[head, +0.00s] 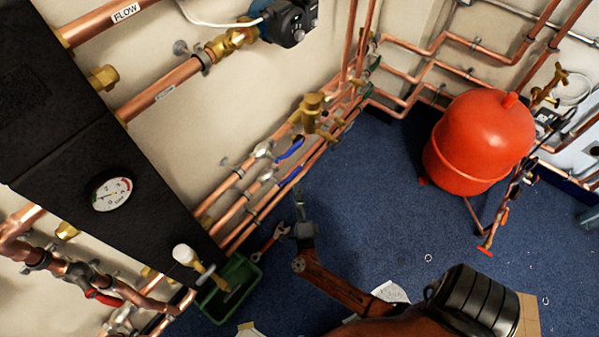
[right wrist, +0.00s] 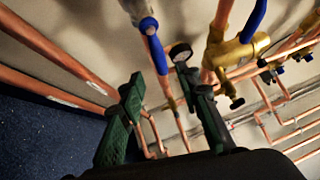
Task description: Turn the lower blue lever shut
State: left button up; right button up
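Two blue levers sit on the copper pipes low on the wall. In the head view the upper blue lever (head: 291,149) stands out at a slant from its valve. The lower blue lever (head: 291,178) is just beneath it, slanted, small and partly unclear. My right gripper (head: 298,192) reaches up from below, close to the lower lever. In the right wrist view its two dark green fingers (right wrist: 168,92) are apart, with nothing clamped between them. One blue lever (right wrist: 157,54) is beyond the gap between the fingers, and another blue handle (right wrist: 254,20) is at upper right. Contact cannot be told.
Copper pipes (head: 168,92) run along the wall. A brass valve (head: 312,112) stands above the levers. A red tank (head: 480,140) is at right. Floor between tank and pipes is clear.

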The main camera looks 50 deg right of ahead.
aim_at(295, 171)
jog(key=shift+m+g, duration=0.3)
jog(key=shift+m, duration=0.3)
jog(key=b+x, duration=0.2)
jog(key=x, duration=0.5)
jog(key=shift+w+d, duration=0.15)
jog(key=shift+w, duration=0.05)
jog(key=shift+w+d+r+b, duration=0.25)
jog(key=shift+w+d+b, duration=0.05)
jog(key=shift+w, duration=0.05)
pick_arm(q)
jog(key=f, duration=0.1)
jog(key=f+t, duration=0.1)
jog(key=f, duration=0.1)
jog(key=shift+w+a+f, duration=0.3)
jog(key=shift+a+f, duration=0.05)
jog(key=shift+a, duration=0.05)
pick_arm(e)
jog(key=shift+c, duration=0.2)
grip_shut()
